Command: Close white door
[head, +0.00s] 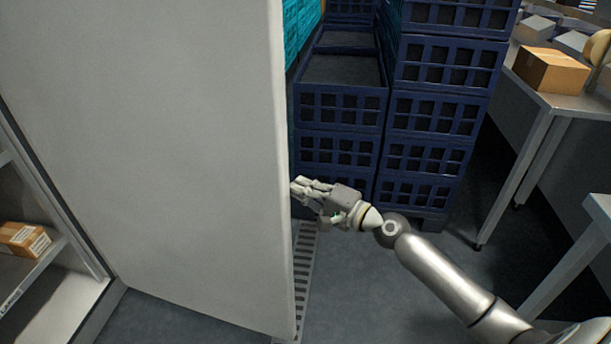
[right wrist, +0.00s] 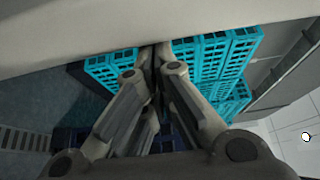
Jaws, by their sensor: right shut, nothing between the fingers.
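The white door (head: 165,130) stands open and fills the left half of the head view. Its free edge runs down the middle of the picture, and its lower left side meets the frame of a shelved cabinet. In the right wrist view the door (right wrist: 100,25) is a pale band across the top. My right gripper (head: 295,188) is shut and empty, with its fingertips right at the door's free edge. In the right wrist view its fingers (right wrist: 155,60) come together at the pale band; I cannot tell if they touch it. My left gripper does not show.
Dark blue crates (head: 340,110) are stacked behind the door's edge, with turquoise crates (right wrist: 215,60) beyond. A metal table (head: 560,100) with a cardboard box (head: 550,70) stands at the right. Bare floor (head: 440,250) lies around my right arm. A floor grate (head: 304,265) runs beside the door.

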